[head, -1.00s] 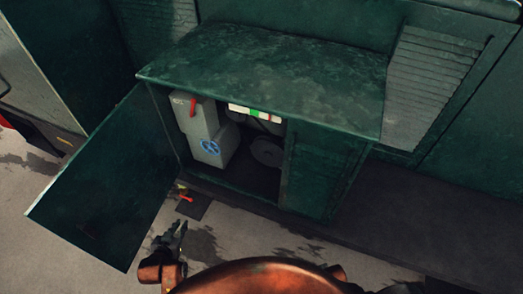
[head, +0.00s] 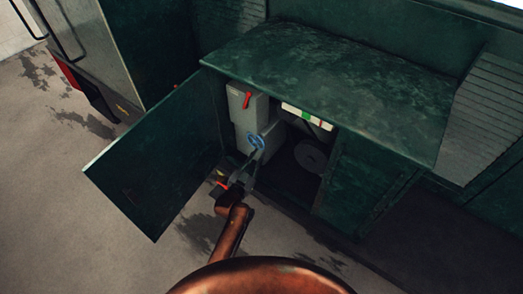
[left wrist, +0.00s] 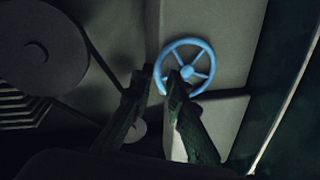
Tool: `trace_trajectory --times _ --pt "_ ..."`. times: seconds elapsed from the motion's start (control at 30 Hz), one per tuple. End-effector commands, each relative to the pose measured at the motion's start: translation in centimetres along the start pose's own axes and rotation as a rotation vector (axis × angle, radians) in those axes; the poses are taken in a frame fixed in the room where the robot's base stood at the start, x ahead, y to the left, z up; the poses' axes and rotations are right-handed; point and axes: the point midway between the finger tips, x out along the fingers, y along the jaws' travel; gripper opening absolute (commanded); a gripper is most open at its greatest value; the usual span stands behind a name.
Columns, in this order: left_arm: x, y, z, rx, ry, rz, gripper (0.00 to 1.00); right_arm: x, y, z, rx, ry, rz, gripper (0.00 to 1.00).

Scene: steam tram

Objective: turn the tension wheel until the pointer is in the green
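The tension wheel (head: 256,141) is a small blue spoked wheel on a grey box inside the open green cabinet. It shows face-on in the left wrist view (left wrist: 187,68). The gauge (head: 306,116) is a white strip with green and red parts under the cabinet top; its pointer is too small to make out. My left gripper (head: 251,161) is at the cabinet opening, just below the wheel. In the left wrist view its fingers (left wrist: 161,70) stand apart with nothing between them. The right fingertip overlaps the wheel's lower left rim; contact cannot be told. My right gripper is out of view.
The cabinet door (head: 160,155) stands open on the left. A red lever (head: 247,99) is on the grey box above the wheel. A round grey pulley (head: 311,156) sits to the right inside. The cabinet top (head: 330,85) overhangs the opening.

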Motion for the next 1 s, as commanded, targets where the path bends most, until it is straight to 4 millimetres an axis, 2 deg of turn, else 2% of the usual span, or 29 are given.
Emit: trace_trajectory --times 0.1,0.3,0.57,0.8,1.0 --pt "1.8 0.0 -0.1 -0.001 0.000 0.000 0.14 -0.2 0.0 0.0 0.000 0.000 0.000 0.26" --pt "3.3 0.0 0.0 -0.001 -0.001 0.000 0.14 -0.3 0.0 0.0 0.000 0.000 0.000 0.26" --pt "3.5 0.0 0.1 -0.001 -0.001 0.000 0.14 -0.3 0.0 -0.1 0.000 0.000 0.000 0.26" --pt "3.5 0.0 0.1 -0.001 -0.001 0.000 0.00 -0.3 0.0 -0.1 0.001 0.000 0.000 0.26" --pt "3.4 0.0 0.1 -0.001 -0.001 -0.001 0.00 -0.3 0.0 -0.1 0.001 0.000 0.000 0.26"
